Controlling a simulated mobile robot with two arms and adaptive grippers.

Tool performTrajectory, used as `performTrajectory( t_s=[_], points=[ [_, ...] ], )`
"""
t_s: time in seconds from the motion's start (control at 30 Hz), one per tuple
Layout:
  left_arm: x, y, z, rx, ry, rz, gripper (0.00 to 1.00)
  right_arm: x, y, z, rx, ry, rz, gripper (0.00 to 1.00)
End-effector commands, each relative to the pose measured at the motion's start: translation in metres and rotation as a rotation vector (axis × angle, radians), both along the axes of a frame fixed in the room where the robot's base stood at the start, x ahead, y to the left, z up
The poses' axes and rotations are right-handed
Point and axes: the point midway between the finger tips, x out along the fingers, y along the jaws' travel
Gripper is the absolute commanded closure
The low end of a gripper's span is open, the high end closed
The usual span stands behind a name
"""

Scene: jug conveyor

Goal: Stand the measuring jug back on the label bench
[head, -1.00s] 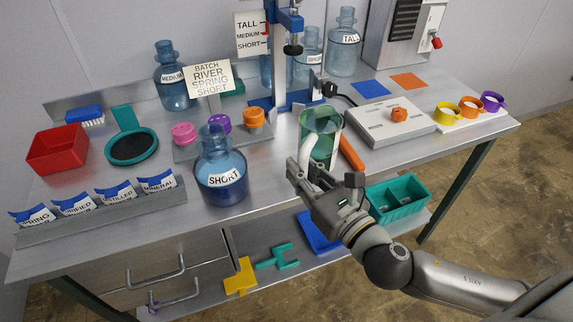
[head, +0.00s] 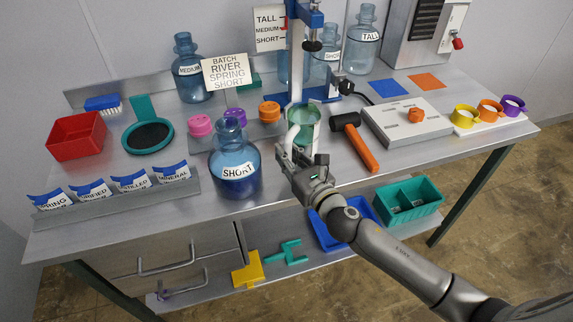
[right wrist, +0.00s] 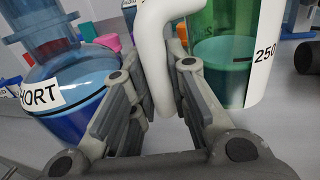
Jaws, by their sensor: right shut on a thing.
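The measuring jug (head: 304,132) is green and see-through, with a white handle. It looks upright over the label bench (head: 330,192), right of the blue bottle marked SHORT (head: 236,184). My right gripper (head: 289,154) is shut on the handle. In the right wrist view the white handle (right wrist: 155,52) stands between the fingers, with the green jug wall (right wrist: 217,45) to their right. My left gripper is not in view.
A black-headed mallet with an orange handle (head: 361,150) lies just right of the jug. A blue press (head: 297,40) stands behind it, and pink, purple and orange caps lie to its left. A grey scale-like box (head: 400,122) is farther right. Bare bench shows in front.

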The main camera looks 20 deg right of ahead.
Motion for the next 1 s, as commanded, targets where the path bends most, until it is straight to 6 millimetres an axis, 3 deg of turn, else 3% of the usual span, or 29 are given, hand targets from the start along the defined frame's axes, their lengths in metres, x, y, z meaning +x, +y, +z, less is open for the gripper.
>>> performTrajectory(
  t_s=[0.17,0.33,0.8,0.83,1.0],
  points=[
    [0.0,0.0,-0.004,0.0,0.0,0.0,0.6,0.009,0.002,-0.01,0.001,-0.002,0.0,1.0],
    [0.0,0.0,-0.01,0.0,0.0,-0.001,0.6,0.008,0.002,-0.034,0.002,0.0,-0.001,1.0],
    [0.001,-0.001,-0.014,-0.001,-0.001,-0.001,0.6,0.007,0.001,-0.043,-0.001,-0.002,0.001,1.0],
    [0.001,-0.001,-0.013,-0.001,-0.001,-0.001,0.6,0.007,0.001,-0.042,-0.001,0.0,0.0,0.8],
    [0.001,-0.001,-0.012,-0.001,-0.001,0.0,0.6,0.007,0.001,-0.042,-0.001,0.0,0.0,0.62]
  ],
)
